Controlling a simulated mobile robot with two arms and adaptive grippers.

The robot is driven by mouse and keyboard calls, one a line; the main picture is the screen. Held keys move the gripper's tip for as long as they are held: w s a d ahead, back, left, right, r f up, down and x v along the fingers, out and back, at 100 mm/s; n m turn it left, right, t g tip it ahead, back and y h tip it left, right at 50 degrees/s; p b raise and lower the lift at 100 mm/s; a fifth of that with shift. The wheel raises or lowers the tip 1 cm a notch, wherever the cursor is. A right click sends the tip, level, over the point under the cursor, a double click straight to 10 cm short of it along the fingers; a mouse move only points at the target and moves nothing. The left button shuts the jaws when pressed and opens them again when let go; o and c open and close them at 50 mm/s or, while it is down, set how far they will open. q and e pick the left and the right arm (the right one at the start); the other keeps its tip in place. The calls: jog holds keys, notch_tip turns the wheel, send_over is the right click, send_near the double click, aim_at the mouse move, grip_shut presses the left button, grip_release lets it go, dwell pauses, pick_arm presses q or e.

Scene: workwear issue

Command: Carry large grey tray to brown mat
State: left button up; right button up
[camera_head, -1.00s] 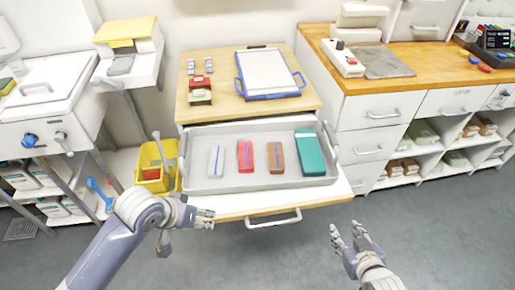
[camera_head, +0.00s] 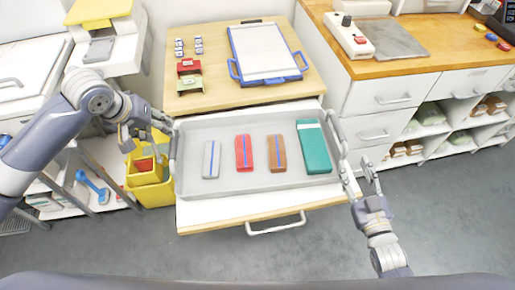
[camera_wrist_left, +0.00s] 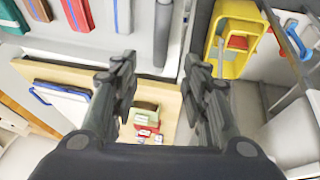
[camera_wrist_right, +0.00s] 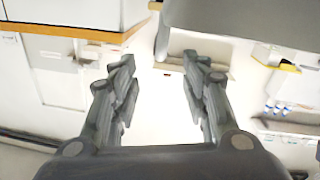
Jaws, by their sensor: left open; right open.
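The large grey tray (camera_head: 250,190) rests level on a white pulled-out drawer. It holds a grey, a red, a brown and a teal packet, and has a bar handle at each end. My left gripper (camera_head: 146,142) is open and empty, just left of the tray's left handle (camera_head: 174,152). In the left wrist view that handle (camera_wrist_left: 162,32) appears in line with the gap between the fingers (camera_wrist_left: 160,65). My right gripper (camera_head: 357,170) is open by the right handle (camera_head: 335,130); contact is unclear. A flat grey-brown mat (camera_head: 398,39) lies on the right counter.
A blue-rimmed clipboard tray (camera_head: 265,52) and small red and green boxes (camera_head: 189,76) sit on the wooden top behind. A yellow bin (camera_head: 150,185) stands below my left gripper. A white device (camera_head: 350,40) is beside the mat. The floor in front is clear.

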aim_at(345, 145)
pick_arm(q)
jog(key=x, duration=1.1)
jog(key=shift+w, duration=0.1)
pick_arm(e)
jog(key=w, duration=0.3)
jog(key=w+a, duration=0.1)
jog(key=w, duration=0.7)
jog(key=shift+a, duration=0.3)
pick_arm(q)
grip_shut()
pick_arm(e)
grip_shut()
pick_arm(q)
jog(key=shift+r, duration=0.1)
